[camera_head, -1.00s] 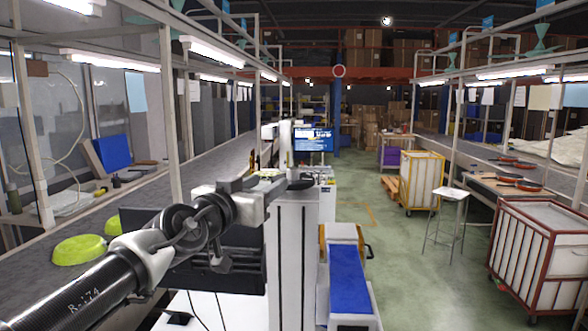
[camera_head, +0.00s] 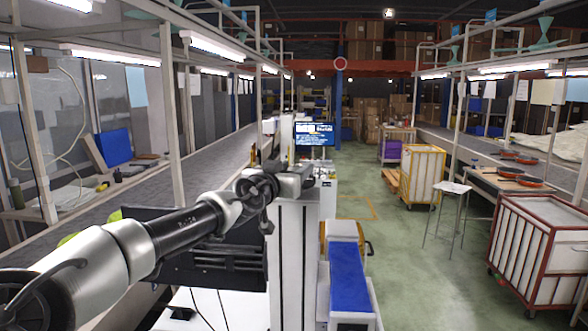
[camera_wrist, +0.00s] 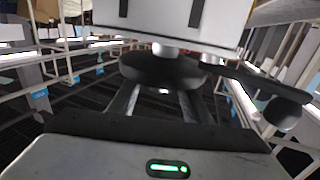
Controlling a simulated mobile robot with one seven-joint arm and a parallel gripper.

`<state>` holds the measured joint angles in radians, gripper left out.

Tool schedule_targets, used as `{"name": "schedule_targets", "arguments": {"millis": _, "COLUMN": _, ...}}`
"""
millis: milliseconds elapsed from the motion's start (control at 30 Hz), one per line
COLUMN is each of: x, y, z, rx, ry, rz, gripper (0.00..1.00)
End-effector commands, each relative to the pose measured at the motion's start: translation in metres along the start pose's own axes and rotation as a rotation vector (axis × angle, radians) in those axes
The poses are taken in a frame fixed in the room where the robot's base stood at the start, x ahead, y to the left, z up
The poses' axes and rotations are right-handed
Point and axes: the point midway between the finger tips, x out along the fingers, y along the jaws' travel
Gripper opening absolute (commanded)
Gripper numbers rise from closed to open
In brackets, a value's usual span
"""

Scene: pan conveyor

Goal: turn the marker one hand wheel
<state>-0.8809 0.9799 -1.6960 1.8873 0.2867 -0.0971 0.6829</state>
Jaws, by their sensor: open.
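In the wrist view, a dark round hand wheel (camera_wrist: 162,69) sits on a short pale shaft against a white housing (camera_wrist: 180,18). A dark arm runs from it to the right and ends in a rounded knob (camera_wrist: 284,108). My gripper (camera_wrist: 160,100) is open, with its two fingers spread and their tips close to the wheel's near edge. I cannot tell whether they touch it. In the head view, my gripper (camera_head: 293,182) is at the top of the pale column (camera_head: 296,255), and the wheel is hidden or not distinguishable there. No marker label is readable.
A long grey conveyor (camera_head: 150,190) runs along the left. A lit monitor (camera_head: 314,134) stands behind the column.

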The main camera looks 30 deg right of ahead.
Motion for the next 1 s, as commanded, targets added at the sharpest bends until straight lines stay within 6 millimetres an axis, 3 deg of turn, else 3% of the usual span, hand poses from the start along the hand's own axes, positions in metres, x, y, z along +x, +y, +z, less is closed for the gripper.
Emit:
{"name": "schedule_targets", "arguments": {"millis": 133, "x": -0.0002, "y": 0.0, "z": 0.0001, "rx": 0.0, "ry": 0.0, "rz": 0.0, "gripper": 0.45}}
{"name": "schedule_targets", "arguments": {"millis": 400, "x": -0.0004, "y": 0.0, "z": 0.0002, "rx": 0.0, "ry": 0.0, "rz": 0.0, "gripper": 0.03}}
{"name": "schedule_targets", "arguments": {"millis": 733, "x": -0.0005, "y": 0.0012, "z": 0.0015, "rx": 0.007, "ry": -0.004, "rz": -0.044, "gripper": 0.04}}
{"name": "schedule_targets", "arguments": {"millis": 1000, "x": -0.0003, "y": 0.002, "z": 0.0028, "rx": 0.014, "ry": -0.005, "rz": -0.192, "gripper": 0.04}}
